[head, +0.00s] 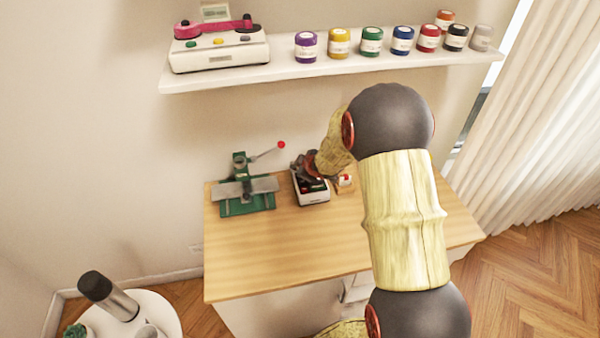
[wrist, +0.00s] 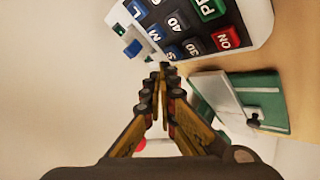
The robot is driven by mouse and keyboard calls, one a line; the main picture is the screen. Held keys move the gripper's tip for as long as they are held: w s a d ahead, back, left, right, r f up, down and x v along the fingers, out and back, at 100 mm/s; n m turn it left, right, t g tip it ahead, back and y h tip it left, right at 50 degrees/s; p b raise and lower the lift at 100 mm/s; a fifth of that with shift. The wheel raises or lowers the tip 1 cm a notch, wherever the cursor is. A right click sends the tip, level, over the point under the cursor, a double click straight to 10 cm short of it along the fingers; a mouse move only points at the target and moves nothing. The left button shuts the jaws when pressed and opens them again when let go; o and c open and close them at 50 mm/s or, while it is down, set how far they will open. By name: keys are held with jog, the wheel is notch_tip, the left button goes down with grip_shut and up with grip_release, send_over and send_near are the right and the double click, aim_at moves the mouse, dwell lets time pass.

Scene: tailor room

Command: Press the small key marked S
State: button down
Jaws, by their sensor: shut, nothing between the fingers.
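The white device (wrist: 255,15) has a dark key panel. It also shows on the wooden table in the head view (head: 313,198). In the wrist view the small blue key marked S (wrist: 172,52) is at the panel's near edge, below the blue M key (wrist: 155,34) and L key (wrist: 135,8). My gripper (wrist: 160,70) is shut and empty. Its tips appear right beside the S key and hide part of that edge; I cannot tell whether they touch it. In the head view my gripper (head: 306,168) is over the device and covers most of its top.
Near S are dark keys marked 40 (wrist: 177,21) and 30 (wrist: 192,46), a green key (wrist: 208,8) and a red ON key (wrist: 227,38). A green press (head: 245,202) stands left of the device. A shelf (head: 300,71) with jars hangs above. The table front is clear.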

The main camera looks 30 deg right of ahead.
dwell(0.3)
notch_tip(320, 180, up, 5)
jog(key=p, duration=0.5)
jog(key=shift+r, duration=0.1)
dwell(0.6)
